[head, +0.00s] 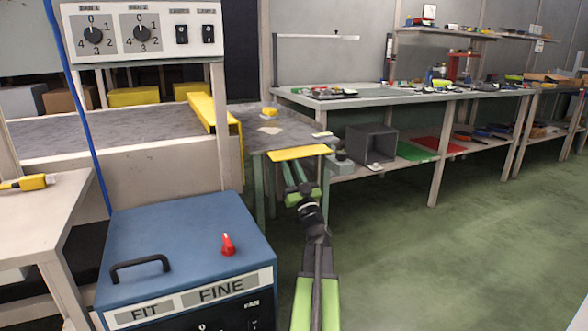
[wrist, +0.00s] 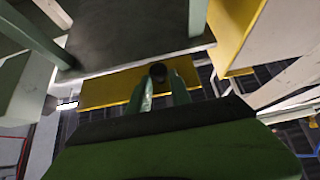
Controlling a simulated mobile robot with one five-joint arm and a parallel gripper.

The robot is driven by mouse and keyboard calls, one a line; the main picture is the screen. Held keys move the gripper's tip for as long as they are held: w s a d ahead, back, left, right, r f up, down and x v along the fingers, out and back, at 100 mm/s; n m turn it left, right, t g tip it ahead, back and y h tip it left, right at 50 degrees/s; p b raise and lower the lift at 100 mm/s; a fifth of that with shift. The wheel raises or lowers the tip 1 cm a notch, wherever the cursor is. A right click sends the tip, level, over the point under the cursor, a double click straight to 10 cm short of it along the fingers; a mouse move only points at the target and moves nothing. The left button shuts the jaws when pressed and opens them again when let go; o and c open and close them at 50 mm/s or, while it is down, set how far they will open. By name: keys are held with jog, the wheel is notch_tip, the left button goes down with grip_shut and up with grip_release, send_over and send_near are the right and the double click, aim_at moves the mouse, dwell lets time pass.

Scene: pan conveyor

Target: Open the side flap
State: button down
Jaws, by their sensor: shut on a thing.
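The side flap (head: 299,152) is a yellow plate at the near edge of the small grey table at the conveyor's end. In the wrist view the yellow flap (wrist: 107,91) lies ahead of my fingers, seen from below. A dark round knob (wrist: 158,71) shows in front of it, between my fingertips. My gripper (head: 296,170) is just below and in front of the flap, reaching up to it. In the wrist view my gripper (wrist: 161,86) is shut on the knob. The head view does not show the knob or the grip clearly.
A blue box (head: 190,236) with a black handle and red knob stands left of my arm. A yellow guard (head: 213,112) stands at the conveyor's end. A workbench (head: 400,97) with a shelf stands at the right. Green floor (head: 440,260) is free right of my arm.

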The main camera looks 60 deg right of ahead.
jog(key=c, duration=1.2)
grip_release()
jog(key=shift+d+f, duration=0.1)
jog(key=shift+d, duration=0.1)
jog(key=shift+c, duration=0.2)
jog(key=shift+o, duration=0.4)
jog(key=shift+a, duration=0.15)
jog(key=b+v, duration=0.4)
jog(key=v, duration=0.3)
jog(key=shift+s, duration=0.15)
